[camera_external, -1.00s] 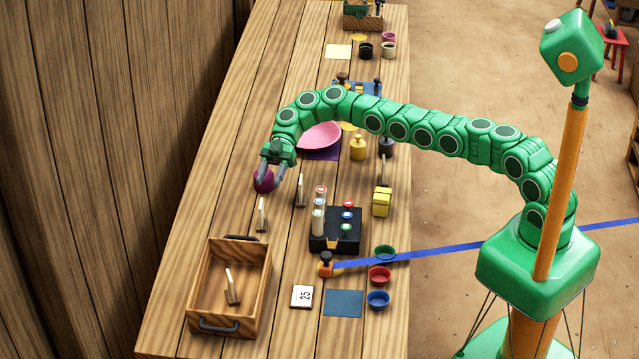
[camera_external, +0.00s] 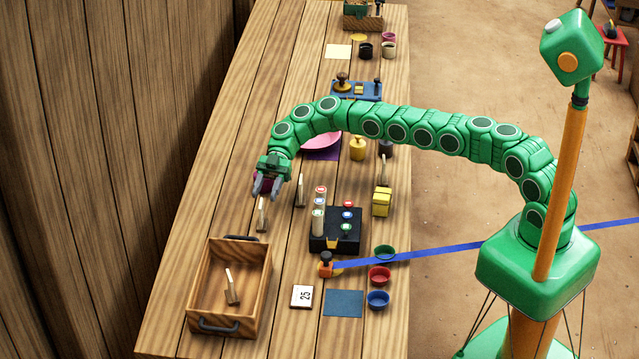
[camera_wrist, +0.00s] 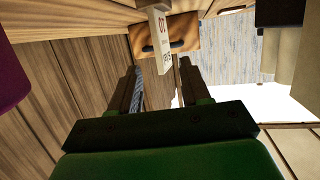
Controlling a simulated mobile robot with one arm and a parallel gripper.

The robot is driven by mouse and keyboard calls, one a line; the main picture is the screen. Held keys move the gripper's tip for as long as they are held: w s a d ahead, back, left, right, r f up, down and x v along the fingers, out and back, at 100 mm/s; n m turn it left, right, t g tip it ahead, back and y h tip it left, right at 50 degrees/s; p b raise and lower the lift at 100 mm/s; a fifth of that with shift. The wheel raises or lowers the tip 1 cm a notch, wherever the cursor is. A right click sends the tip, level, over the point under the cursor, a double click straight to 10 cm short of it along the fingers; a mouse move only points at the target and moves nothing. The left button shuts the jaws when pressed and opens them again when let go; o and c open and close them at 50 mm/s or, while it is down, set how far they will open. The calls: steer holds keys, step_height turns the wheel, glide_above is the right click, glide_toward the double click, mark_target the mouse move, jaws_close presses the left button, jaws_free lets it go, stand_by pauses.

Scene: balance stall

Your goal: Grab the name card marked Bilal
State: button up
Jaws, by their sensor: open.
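Several upright cards in small wooden stands are in the external view. One card (camera_external: 262,214) stands just below my gripper (camera_external: 266,192) in the picture. A second card (camera_external: 300,190) stands to its right, a third (camera_external: 383,170) farther right. Another card (camera_external: 231,287) is inside the wooden tray (camera_external: 262,290). No name is legible there, so I cannot tell which is Bilal's. My gripper is open, fingers pointing down, apart from the nearest card. In the wrist view, a pale card (camera_wrist: 157,40) with small, unreadable marks shows ahead, between the fingers' directions (camera_wrist: 158,92).
A purple round thing (camera_external: 260,183) is partly hidden behind my gripper. A black block with coloured buttons (camera_external: 336,243) and a yellow box (camera_external: 381,202) stand to the right. Bare table lies between the card and the tray.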

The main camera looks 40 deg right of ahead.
mark_target(264, 219)
steer(key=shift+x, duration=2)
steer(key=shift+s+d+f, duration=0.15)
steer(key=shift+c, duration=0.5)
jaws_close()
